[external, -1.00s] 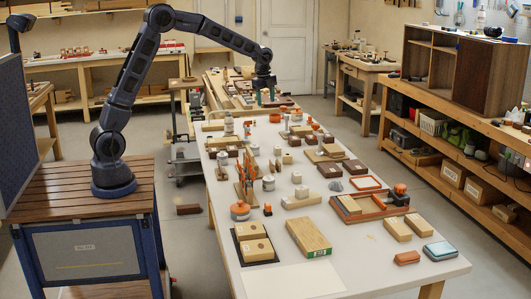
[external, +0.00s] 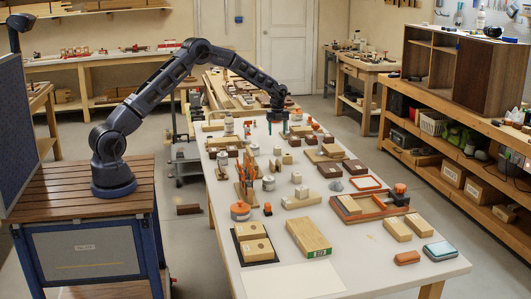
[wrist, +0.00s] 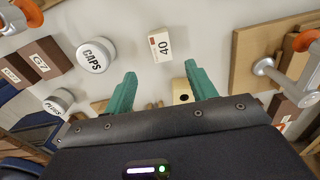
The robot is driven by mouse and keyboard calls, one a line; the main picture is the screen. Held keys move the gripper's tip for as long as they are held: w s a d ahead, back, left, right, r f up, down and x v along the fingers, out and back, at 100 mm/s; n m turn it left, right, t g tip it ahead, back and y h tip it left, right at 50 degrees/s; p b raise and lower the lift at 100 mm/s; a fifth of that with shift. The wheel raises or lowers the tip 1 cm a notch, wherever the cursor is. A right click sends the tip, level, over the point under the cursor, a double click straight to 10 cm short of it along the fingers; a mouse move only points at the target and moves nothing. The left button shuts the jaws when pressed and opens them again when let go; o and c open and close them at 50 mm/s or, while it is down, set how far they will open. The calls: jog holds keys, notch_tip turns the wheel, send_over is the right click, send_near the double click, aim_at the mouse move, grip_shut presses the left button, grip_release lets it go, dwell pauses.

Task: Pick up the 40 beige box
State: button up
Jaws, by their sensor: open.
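The beige box marked 40 (wrist: 162,47), with a red and white strip at one end, lies on the white table in the wrist view. It is just beyond my open fingertips, roughly centred between them and apart from them. My gripper (wrist: 160,69) has two green fingers spread wide with nothing held. In the external view my gripper (external: 278,131) points down over the far half of the table. I cannot pick out the 40 box there among the small blocks.
In the wrist view a white CAPS jar (wrist: 96,55) stands left of the box and a pale block with a dark hole (wrist: 182,97) sits near the right finger. A wooden board (wrist: 262,50) is at right. Many blocks crowd the white table (external: 375,262).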

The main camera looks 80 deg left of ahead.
send_over(278, 147)
jog(key=f, duration=0.4)
jog(key=shift+s+a+f, duration=0.1)
jog(key=shift+s+f, duration=0.1)
jog(key=shift+f, duration=0.1)
jog(key=shift+w+a+f, duration=0.1)
jog(key=shift+f, duration=1.25)
jog(key=shift+w+a+f, duration=0.1)
jog(key=shift+f, duration=1.25)
jog(key=c, duration=1.1)
jog(key=shift+r, duration=0.1)
